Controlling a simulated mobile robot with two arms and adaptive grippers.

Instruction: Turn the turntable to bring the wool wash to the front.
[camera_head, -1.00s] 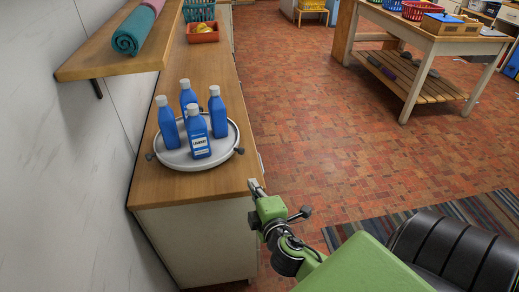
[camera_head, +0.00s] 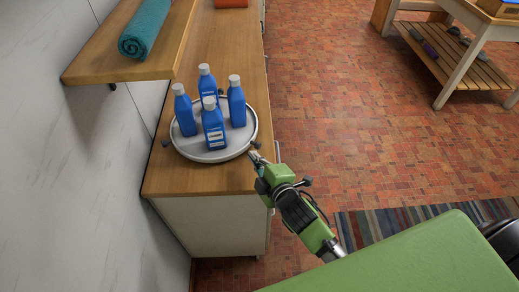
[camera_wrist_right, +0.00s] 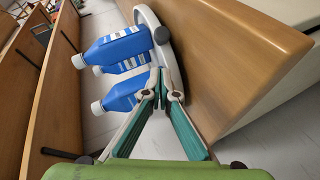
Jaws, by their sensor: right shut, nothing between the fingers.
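The turntable (camera_head: 184,147) is a round grey tray with a raised rim and small dark knobs around its edge. It sits near the front end of the wooden counter. Several blue bottles with white caps stand upright on it. My right gripper (camera_head: 252,154) is shut and empty at the turntable's right front rim, close to a knob (camera_head: 256,144). In the right wrist view the fingertips (camera_wrist_right: 167,88) meet beside the rim (camera_wrist_right: 150,18); contact is unclear.
The wooden counter (camera_head: 205,180) has a clear strip behind the turntable. A shelf (camera_head: 110,65) with a rolled teal towel (camera_head: 145,28) overhangs at the left wall. A slatted table (camera_head: 460,60) stands at the far right. The brick floor between is open.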

